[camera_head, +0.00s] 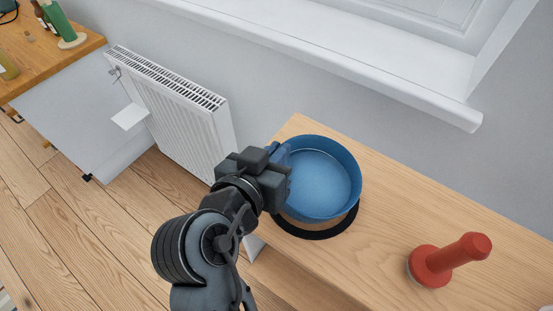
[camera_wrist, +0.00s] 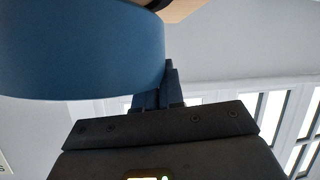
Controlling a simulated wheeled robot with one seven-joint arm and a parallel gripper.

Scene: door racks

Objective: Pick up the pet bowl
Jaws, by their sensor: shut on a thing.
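The pet bowl (camera_head: 322,180) is a round blue bowl in the head view, over the left end of a light wooden tabletop. My gripper (camera_head: 284,158) is at the bowl's left rim, shut on its wall. In the wrist view the bowl's blue outer side (camera_wrist: 80,50) fills the upper left, and my gripper's fingers (camera_wrist: 160,88) meet its right edge. A black ring (camera_head: 318,230) shows below the bowl on the table side; whether the bowl touches it is unclear. The fingertips are partly hidden in the head view.
A red dumbbell-like object (camera_head: 450,260) lies to the right on the wooden table (camera_head: 400,215). A white radiator (camera_head: 175,110) stands on the wall at left. A white window sill (camera_head: 340,60) runs behind. A wooden counter (camera_head: 40,55) with bottles is at far left.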

